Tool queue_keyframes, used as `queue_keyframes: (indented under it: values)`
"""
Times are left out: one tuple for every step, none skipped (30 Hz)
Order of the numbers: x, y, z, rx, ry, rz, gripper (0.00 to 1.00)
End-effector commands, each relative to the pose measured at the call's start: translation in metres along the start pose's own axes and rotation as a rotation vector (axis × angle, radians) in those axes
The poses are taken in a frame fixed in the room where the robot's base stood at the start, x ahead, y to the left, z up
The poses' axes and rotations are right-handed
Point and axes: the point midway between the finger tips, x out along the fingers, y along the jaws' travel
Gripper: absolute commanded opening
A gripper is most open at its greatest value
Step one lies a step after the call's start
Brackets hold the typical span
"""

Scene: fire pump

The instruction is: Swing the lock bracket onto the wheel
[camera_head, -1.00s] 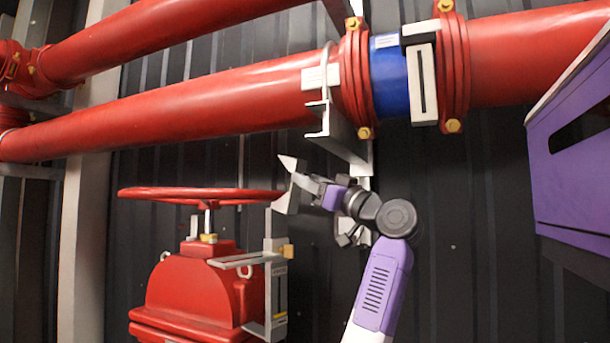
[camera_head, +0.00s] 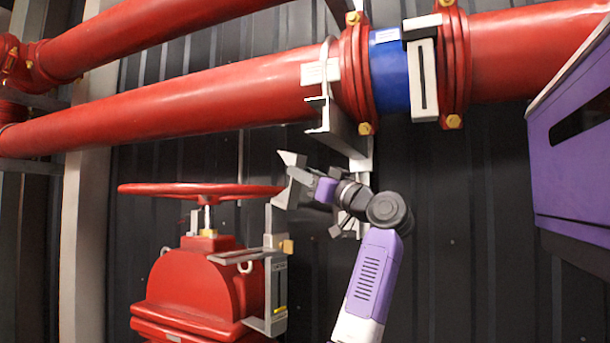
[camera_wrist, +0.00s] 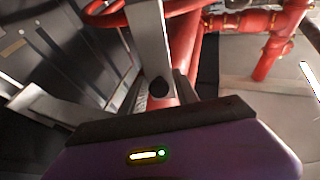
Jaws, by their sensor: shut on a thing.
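The red wheel (camera_head: 201,190) lies flat on top of the red valve body (camera_head: 199,284) in the head view. The grey lock bracket (camera_head: 275,290) stands at the valve's right side, with an upright arm rising towards the wheel's right rim. My gripper (camera_head: 284,184) is at the right edge of the wheel, at the top of the bracket, and is shut on it. In the wrist view a grey bar (camera_wrist: 150,40), seemingly the bracket, runs up from between the fingers, with a dark round spot near its lower end. The exact contact and any gap to the rim are unclear.
A thick red pipe (camera_head: 200,98) with a blue band (camera_head: 389,72) crosses above my arm. A grey pipe support (camera_head: 338,130) hangs close above my gripper. A purple box-like body (camera_head: 578,165) fills the right side. Dark wall panels stand behind.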

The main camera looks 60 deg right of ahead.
Motion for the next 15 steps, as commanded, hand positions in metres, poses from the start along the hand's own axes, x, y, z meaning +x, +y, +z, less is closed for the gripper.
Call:
queue_keyframes:
  values:
    - [0.0,0.004,-0.002,-0.003,-0.007,0.007,0.0]
    - [0.001,0.004,-0.003,-0.004,-0.013,0.007,0.0]
    - [0.003,0.004,-0.006,-0.005,-0.025,0.006,0.0]
    - [0.005,0.004,-0.008,-0.006,-0.036,0.006,0.0]
    - [0.007,0.004,-0.01,-0.008,-0.051,0.005,0.0]
    - [0.009,0.004,-0.012,-0.011,-0.072,0.005,0.0]
    - [0.011,0.004,-0.014,-0.013,-0.09,0.005,0.0]
    - [0.013,0.004,-0.015,-0.013,-0.108,0.005,0.0]
    - [0.016,0.004,-0.016,-0.015,-0.131,0.004,0.0]
    - [0.018,0.004,-0.017,-0.017,-0.149,0.003,0.0]
    - [0.019,0.004,-0.018,-0.018,-0.165,0.004,0.0]
    - [0.022,0.004,-0.018,-0.019,-0.189,0.003,0.0]
    - [0.024,0.004,-0.019,-0.02,-0.206,0.003,0.0]
    - [0.026,0.003,-0.02,-0.022,-0.223,0.002,0.0]
    - [0.028,0.004,-0.021,-0.024,-0.245,0.001,0.0]
